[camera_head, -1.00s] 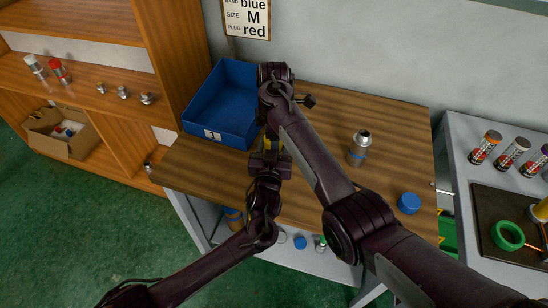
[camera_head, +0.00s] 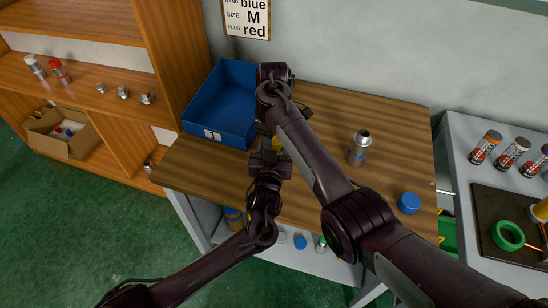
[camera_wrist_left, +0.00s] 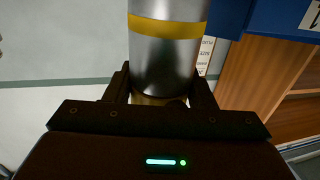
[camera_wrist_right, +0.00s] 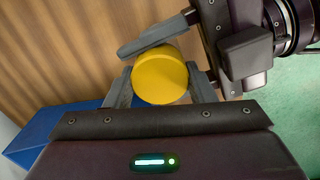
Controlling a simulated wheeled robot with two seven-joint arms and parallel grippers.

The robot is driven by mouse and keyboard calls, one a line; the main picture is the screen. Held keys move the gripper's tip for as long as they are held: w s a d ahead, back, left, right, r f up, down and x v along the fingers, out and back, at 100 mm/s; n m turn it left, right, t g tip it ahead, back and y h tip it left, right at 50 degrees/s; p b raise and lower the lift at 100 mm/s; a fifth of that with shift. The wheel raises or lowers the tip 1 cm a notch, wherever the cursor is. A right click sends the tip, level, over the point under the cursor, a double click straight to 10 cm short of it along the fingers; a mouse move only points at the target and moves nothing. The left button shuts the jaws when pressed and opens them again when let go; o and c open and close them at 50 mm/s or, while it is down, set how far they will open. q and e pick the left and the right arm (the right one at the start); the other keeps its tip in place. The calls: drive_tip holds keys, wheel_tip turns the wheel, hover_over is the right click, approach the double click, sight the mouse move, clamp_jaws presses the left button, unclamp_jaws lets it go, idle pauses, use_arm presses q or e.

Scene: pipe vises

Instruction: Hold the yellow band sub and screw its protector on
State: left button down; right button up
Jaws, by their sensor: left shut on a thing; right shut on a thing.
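My left gripper (camera_wrist_left: 160,92) is shut on the yellow band sub (camera_wrist_left: 165,65), a silver cylinder with a yellow band near the top of the left wrist view and a brass-coloured part low between the fingers. My right gripper (camera_wrist_right: 160,88) is shut on the yellow protector (camera_wrist_right: 160,78), a round cap seen end-on in the right wrist view. The left gripper's fingers show close behind the cap there. The cap hides the sub, so I cannot tell how far it sits on. In the head view my left gripper (camera_head: 270,160) is just below the right wrist, which hides most of the cap.
A blue bin (camera_head: 222,105) stands at the table's back left.

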drive_tip(key=o, duration=1.1)
drive_tip(key=shift+r, duration=2.25)
drive_tip(key=shift+r, duration=0.1)
drive_tip(key=shift+c, duration=0.5)
drive_tip(key=r+n, duration=0.2)
drive_tip(key=n, duration=0.1)
drive_tip(key=shift+a, duration=0.1)
drive_tip(key=n, duration=0.1)
drive_tip(key=r+n, duration=0.1)
drive_tip(key=n, duration=0.1)
drive_tip(key=shift+r, duration=0.15)
